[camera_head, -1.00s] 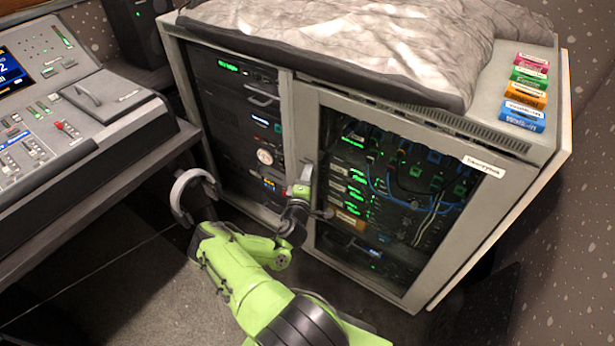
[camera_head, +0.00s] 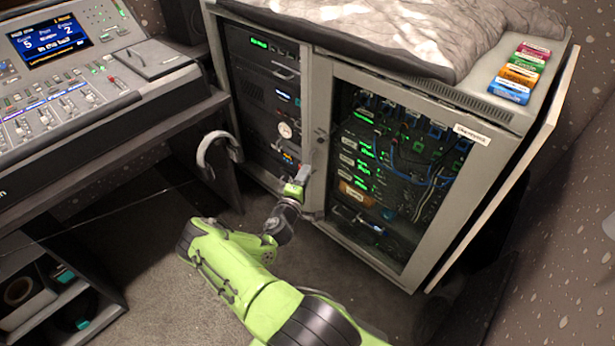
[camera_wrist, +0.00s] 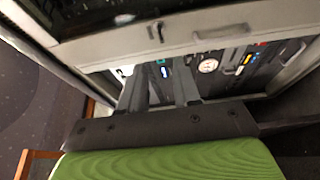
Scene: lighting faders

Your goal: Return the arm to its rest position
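My green arm reaches forward from the bottom of the head view. My gripper (camera_head: 300,181) is in front of the grey rack cabinet (camera_head: 314,125), near the post between its two bays. In the wrist view the two dark fingers of my gripper (camera_wrist: 160,88) stand apart with a gap between them and nothing held there. The cabinet front is beyond them. I cannot tell the exact distance from the fingertips to the cabinet.
The lighting console (camera_head: 100,85) stands on a desk at the left, with a headphone-like grey ring (camera_head: 214,150) at its side. Coloured boxes (camera_head: 520,72) and a grey cloth (camera_head: 400,30) lie on the cabinet. A shelf (camera_head: 55,300) is at lower left. Carpet (camera_head: 150,255) between is clear.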

